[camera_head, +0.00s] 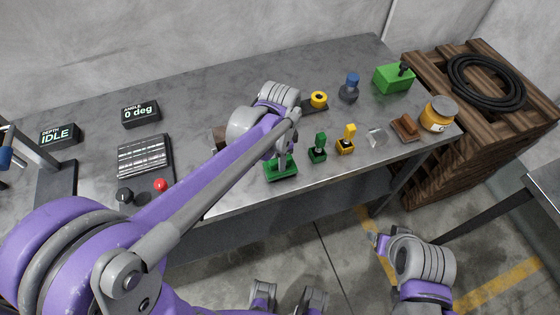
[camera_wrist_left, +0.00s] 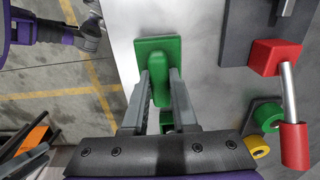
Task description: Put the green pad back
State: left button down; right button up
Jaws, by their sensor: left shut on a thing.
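The green pad (camera_head: 281,173) is a flat green plate with a raised grip, near the front edge of the grey table. My left gripper (camera_head: 281,159) is above it, its fingers shut on the grip. In the left wrist view the grip of the green pad (camera_wrist_left: 157,50) runs between the two fingers of my left gripper (camera_wrist_left: 159,86). I cannot tell whether the pad touches the table. My right gripper (camera_head: 378,241) is low at the right, off the table, too small and turned to tell if it is open.
A green stamp-like piece (camera_head: 317,149) and a yellow one (camera_head: 346,141) stand just right of the pad. A yellow jar (camera_head: 437,115), a green box (camera_head: 393,79) and a blue-capped bottle (camera_head: 349,89) stand farther right. A panel (camera_head: 145,160) with knobs lies left.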

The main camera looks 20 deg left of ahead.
pick_arm(q)
jog(key=shift+f, duration=0.6)
jog(key=c, duration=1.2)
grip_release()
jog(key=shift+f, duration=0.2)
jog(key=o, duration=0.5)
jog(key=shift+r, duration=0.6)
notch_tip(320, 180, up, 11)
jog(key=p, duration=0.1)
jog(key=s+a+f+n+t, duration=0.2)
jog(key=s+a+f+n, duration=0.1)
jog(key=s, duration=0.4)
jog(key=s+a+f+n+t, duration=0.3)
jog(key=s+f+n, duration=0.3)
jog(key=s+n, duration=0.1)
jog(key=shift+a+f+n, duration=0.2)
jog(key=shift+a+n, duration=0.1)
jog(key=shift+n, duration=0.3)
